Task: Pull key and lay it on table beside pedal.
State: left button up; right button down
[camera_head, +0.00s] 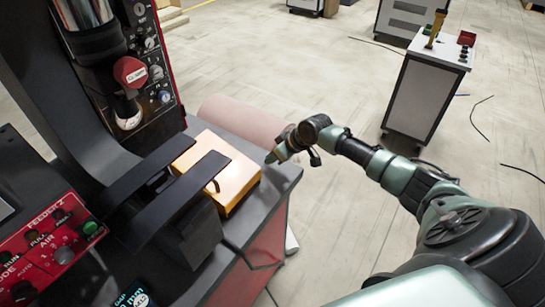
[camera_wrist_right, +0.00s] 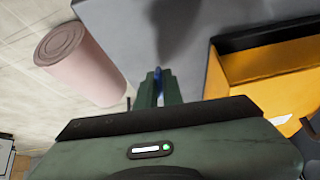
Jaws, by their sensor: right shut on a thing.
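In the right wrist view the gripper (camera_wrist_right: 158,88) is shut on a small bluish thing, taken to be the key (camera_wrist_right: 158,73), which shows only a sliver between the fingertips. It is above the grey tabletop; I cannot tell if it touches. The yellow pedal (camera_wrist_right: 268,72) is to the right there, apart from the fingers. My left gripper is not in view.
The machine's black arms (camera_head: 180,195) reach over the near side of the pedal. A red control panel (camera_head: 50,250) is at the lower left. A pink roll (camera_head: 243,122) lies beyond the table, also in the wrist view (camera_wrist_right: 82,65). A white cabinet (camera_head: 425,95) stands farther off.

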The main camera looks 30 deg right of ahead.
jog(key=shift+f, duration=0.3)
jog(key=c, duration=1.5)
grip_release()
jog(key=b+v, duration=0.1)
jog(key=v, duration=0.5)
jog(key=shift+s+d+r, duration=0.15)
jog(key=shift+s+r, duration=0.05)
jog(key=shift+r, duration=0.05)
jog(key=shift+s+r, duration=0.3)
jog(key=shift+r, duration=0.2)
